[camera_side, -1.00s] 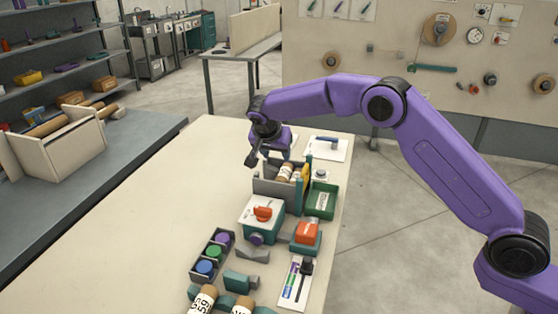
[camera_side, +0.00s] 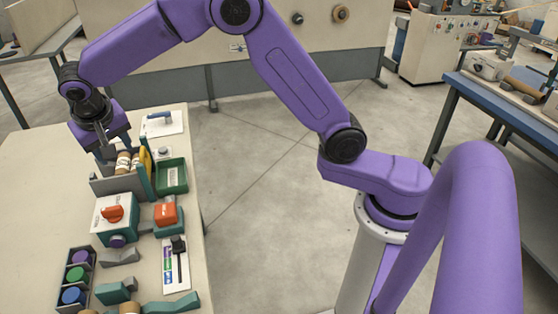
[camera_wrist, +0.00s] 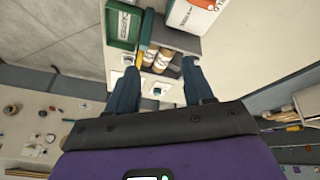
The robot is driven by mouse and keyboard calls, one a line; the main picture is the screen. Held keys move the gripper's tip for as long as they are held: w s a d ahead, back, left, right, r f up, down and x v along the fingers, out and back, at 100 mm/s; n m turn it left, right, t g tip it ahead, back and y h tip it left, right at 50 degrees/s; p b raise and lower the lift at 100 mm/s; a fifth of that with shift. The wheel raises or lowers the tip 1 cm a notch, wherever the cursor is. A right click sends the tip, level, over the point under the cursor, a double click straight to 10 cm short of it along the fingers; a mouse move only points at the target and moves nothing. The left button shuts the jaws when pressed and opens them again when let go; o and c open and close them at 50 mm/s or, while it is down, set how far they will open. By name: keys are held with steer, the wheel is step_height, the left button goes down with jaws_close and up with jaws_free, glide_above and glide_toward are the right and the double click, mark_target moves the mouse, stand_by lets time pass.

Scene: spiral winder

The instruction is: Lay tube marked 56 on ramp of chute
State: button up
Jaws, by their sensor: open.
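Two brown tubes with pale labels (camera_side: 123,163) lie side by side in a grey-walled holder (camera_side: 110,186) on the bench. The tubes also show in the wrist view (camera_wrist: 157,62), beyond my fingertips. Their marks are too small to read. My gripper (camera_side: 104,150) is over the holder's back left side, fingers pointing down. In the wrist view its fingers (camera_wrist: 160,72) are apart with nothing held between them. More tube ends (camera_side: 130,308) are cut off at the side view's bottom edge. I cannot tell which tube bears 56 or which part is the chute's ramp.
A green tray (camera_side: 171,176) and an upright yellow piece (camera_side: 146,160) stand right of the tubes. In front are a box with a red knob (camera_side: 113,214), an orange-topped block (camera_side: 166,214), a slider panel (camera_side: 177,266) and a rack of coloured caps (camera_side: 75,274). The bench's left part is clear.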

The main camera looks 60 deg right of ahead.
steer(key=s+d+n+g+y, duration=0.1)
steer(key=s+d+n, duration=0.4)
steer(key=s, duration=0.8)
steer(key=s+d+n+g+y, duration=0.1)
steer(key=s+d+n, duration=0.4)
steer(key=s, duration=0.8)
steer(key=s+d+n+g+y, duration=0.1)
steer(key=s+d+n, duration=0.4)
steer(key=s, duration=0.7)
steer(key=shift+s+d+f+n+g, duration=0.4)
steer(key=shift+d+f, duration=0.05)
steer(key=shift+d, duration=0.05)
